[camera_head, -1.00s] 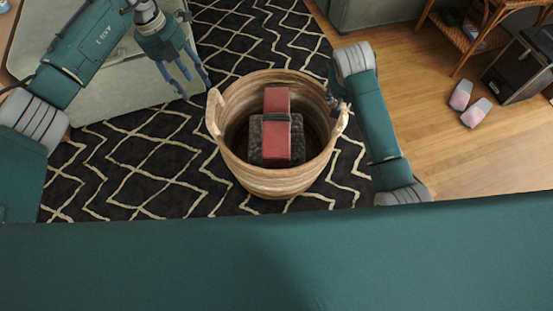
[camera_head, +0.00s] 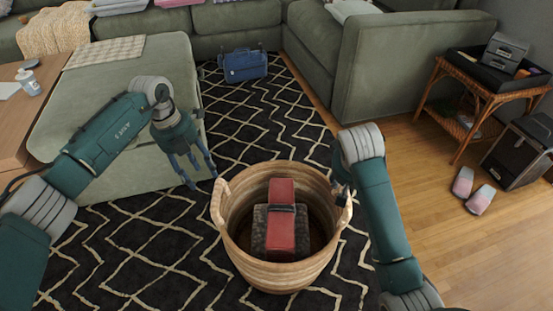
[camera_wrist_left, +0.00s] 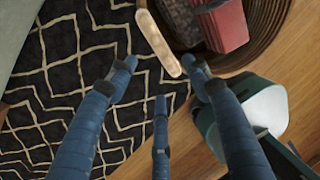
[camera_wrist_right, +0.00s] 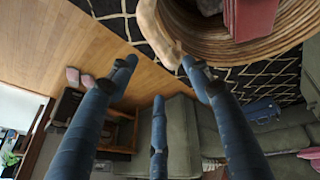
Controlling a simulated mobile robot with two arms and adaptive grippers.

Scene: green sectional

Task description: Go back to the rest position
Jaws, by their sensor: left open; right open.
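My left gripper (camera_head: 192,163) is open and empty, to the upper left of the basket in the head view. In the left wrist view its blue fingers (camera_wrist_left: 160,85) are spread apart, with the basket's left handle just beyond them. My right gripper (camera_wrist_right: 158,80) is open and empty in the right wrist view, with the basket's right handle just beyond its fingers. In the head view it is mostly hidden behind my right arm, close to the right handle. The woven basket (camera_head: 283,276) stands upright on the rug and holds a dark block with a red part (camera_head: 281,237).
A green sofa (camera_head: 395,65) and ottoman (camera_head: 75,105) border the black patterned rug (camera_head: 130,255). A blue bag (camera_head: 244,66) lies beyond the basket. Pink slippers (camera_head: 480,199), a dark cabinet (camera_head: 518,155) and a wicker side table (camera_head: 482,95) stand at right. Wood floor between is clear.

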